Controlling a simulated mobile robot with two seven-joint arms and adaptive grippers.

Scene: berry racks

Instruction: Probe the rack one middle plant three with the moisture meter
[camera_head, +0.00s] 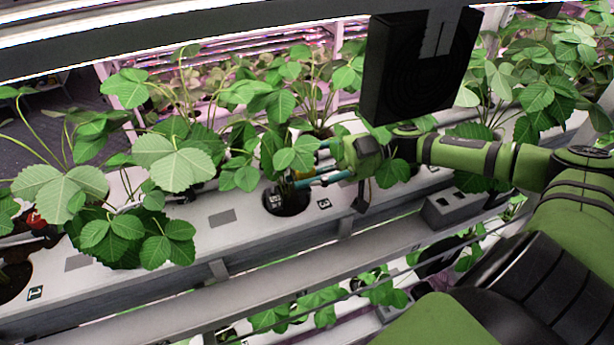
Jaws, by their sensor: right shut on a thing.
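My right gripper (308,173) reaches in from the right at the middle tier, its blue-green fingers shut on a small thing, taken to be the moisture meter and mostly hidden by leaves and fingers. A bit of yellow shows between the fingertips. The fingertips are just above the round dark pot opening (287,203) beside the label 3 (323,203). Leaves of plant three (283,107) hang around and over the gripper. Whether a probe tip touches the soil cannot be seen. My left gripper is not in view.
The white trough (225,195) runs across the middle tier, with label 1 (35,292) at lower left. A black box (420,65) hangs above my right forearm. More plants grow on the lower tier (300,308).

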